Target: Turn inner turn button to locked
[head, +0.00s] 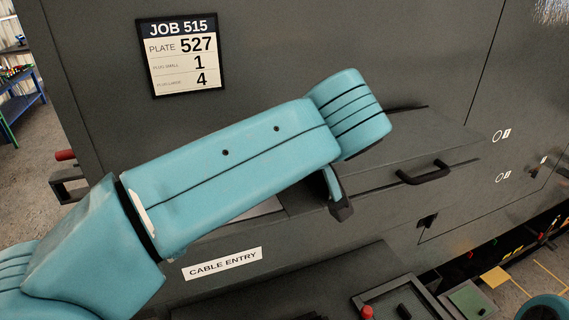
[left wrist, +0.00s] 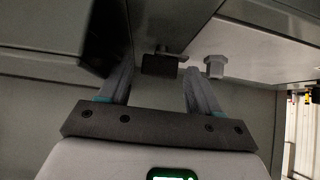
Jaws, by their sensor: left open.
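In the left wrist view, a small dark block on a short stem (left wrist: 160,64), which looks like the turn button, stands out from the grey panel. Beside it on the right is a light grey hexagonal knob (left wrist: 215,66). My left gripper (left wrist: 158,73) is open, with a finger on either side of the dark block and the knob just outside the right finger. I cannot tell whether the fingers touch the block. In the head view my arm hides the button, and only a dark finger of the left gripper (head: 340,203) shows below the arm. My right gripper is not in view.
The dark enclosure (head: 400,50) fills the head view. It bears a JOB 515 sign (head: 180,55), a CABLE ENTRY label (head: 222,263) and a black handle (head: 425,172). A tray with a red knob (head: 366,312) lies low in front. A blue bench (head: 20,95) stands far left.

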